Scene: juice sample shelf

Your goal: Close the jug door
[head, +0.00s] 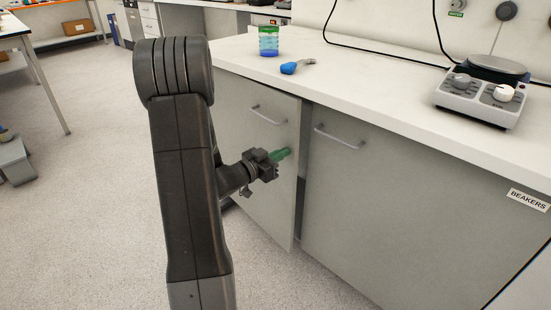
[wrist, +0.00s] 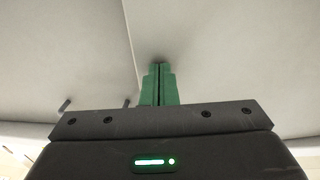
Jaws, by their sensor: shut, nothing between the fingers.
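In the head view, a grey cabinet door (head: 255,185) under the bench stands slightly ajar. Its right edge sits out from the cabinet front, with a dark gap beside it. It has a bar handle (head: 268,115) near its top. No label naming it the jug door shows. My gripper (head: 286,153) is at this door's face, near its right edge and below the handle. Its green fingers are shut and empty. In the wrist view, the shut fingers (wrist: 160,70) point at a pale panel (wrist: 220,45), touching or very close. A seam runs just left of them.
A second door (head: 380,215) with its own handle (head: 340,137) adjoins on the right; a BEAKERS label (head: 527,199) is at its upper right. Open floor lies left.

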